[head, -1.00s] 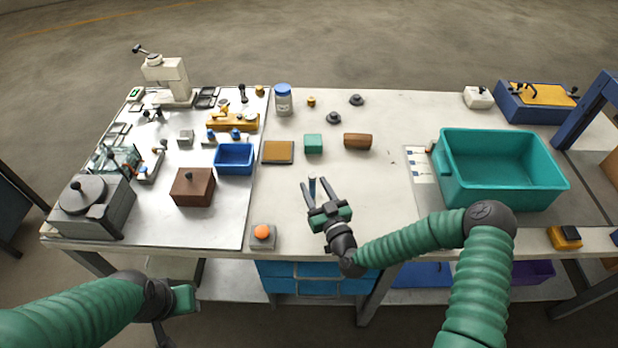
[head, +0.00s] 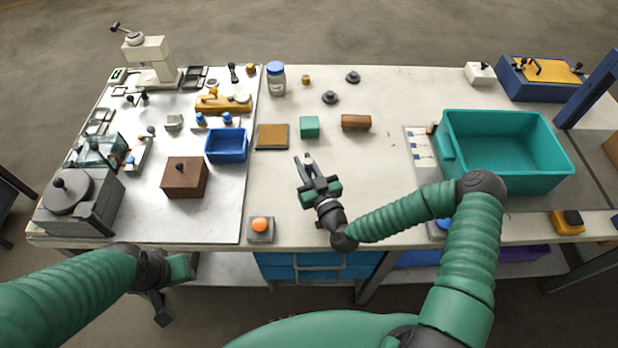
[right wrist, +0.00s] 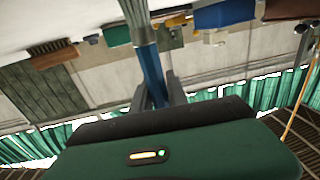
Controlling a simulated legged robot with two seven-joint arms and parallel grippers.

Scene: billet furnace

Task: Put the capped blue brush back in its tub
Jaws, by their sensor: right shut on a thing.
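My right gripper (head: 306,168) is over the bare middle of the table, below the green block in the head view. It is shut on the brush, whose blue shaft (right wrist: 152,72) stands between the fingers in the right wrist view. A grey-green part (right wrist: 136,18) continues beyond the shaft; I cannot tell if it is the cap. In the head view the brush is mostly hidden by the fingers. A large teal tub (head: 508,183) stands at the right of the table, clear of the gripper. My left gripper (head: 170,290) hangs before the table's front edge; its fingers are unclear.
A green block (head: 309,127), a brown cylinder (head: 356,122) and a framed tan pad (head: 271,137) lie beyond the right gripper. A small blue bin (head: 226,147), brown box (head: 185,177) and orange button (head: 260,227) are to its left. The table between gripper and tub is mostly clear.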

